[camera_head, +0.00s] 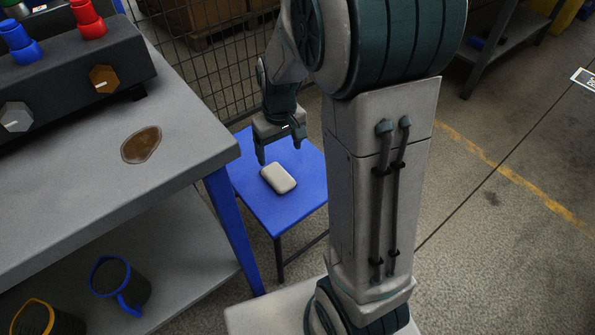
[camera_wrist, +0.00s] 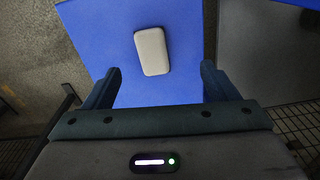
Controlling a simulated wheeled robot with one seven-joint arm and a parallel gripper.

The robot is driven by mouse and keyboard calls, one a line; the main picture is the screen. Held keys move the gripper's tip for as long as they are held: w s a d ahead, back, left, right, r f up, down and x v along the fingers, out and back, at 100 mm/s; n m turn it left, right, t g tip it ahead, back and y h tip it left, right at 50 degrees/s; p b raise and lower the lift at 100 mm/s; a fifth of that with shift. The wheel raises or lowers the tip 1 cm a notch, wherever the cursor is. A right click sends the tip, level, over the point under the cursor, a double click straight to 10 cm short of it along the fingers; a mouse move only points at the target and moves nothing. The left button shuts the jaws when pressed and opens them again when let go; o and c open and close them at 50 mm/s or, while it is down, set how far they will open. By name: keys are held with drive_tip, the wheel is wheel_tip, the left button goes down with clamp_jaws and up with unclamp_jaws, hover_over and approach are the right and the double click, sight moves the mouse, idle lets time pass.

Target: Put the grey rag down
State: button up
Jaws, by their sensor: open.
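The grey rag (camera_head: 279,178) is a pale, rounded block lying flat on a small blue table (camera_head: 262,211). It also shows in the wrist view (camera_wrist: 151,51), a little beyond my fingertips and between their lines. My gripper (camera_head: 281,152) is above the blue table, at the far side of the rag. Its fingers are spread apart with nothing between them, as the wrist view (camera_wrist: 160,88) also shows. The rag is apart from both fingers there.
A grey workbench (camera_head: 75,190) on the left carries a dark fixture (camera_head: 70,75) with red and blue knobs, and a brown stain (camera_head: 141,145). A wire mesh fence (camera_head: 205,65) is behind the blue table. Open floor lies right.

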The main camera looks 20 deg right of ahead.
drive_tip(key=s+r+m, duration=0.1)
drive_tip(key=s+r, duration=0.2)
drive_tip(key=s, duration=0.4)
drive_tip(key=s+r+m+t, duration=0.1)
drive_tip(key=s+r, duration=0.2)
drive_tip(key=s, duration=0.5)
drive_tip(key=shift+s+r, duration=0.15)
drive_tip(key=shift+r, duration=0.2)
wheel_tip(320, 180, up, 30)
drive_tip(key=t+p, duration=0.1)
drive_tip(key=p, duration=2.5)
drive_tip(key=shift+f+m+t+p, duration=0.2)
drive_tip(key=shift+m+t+p, duration=0.1)
drive_tip(key=shift+m, duration=0.1)
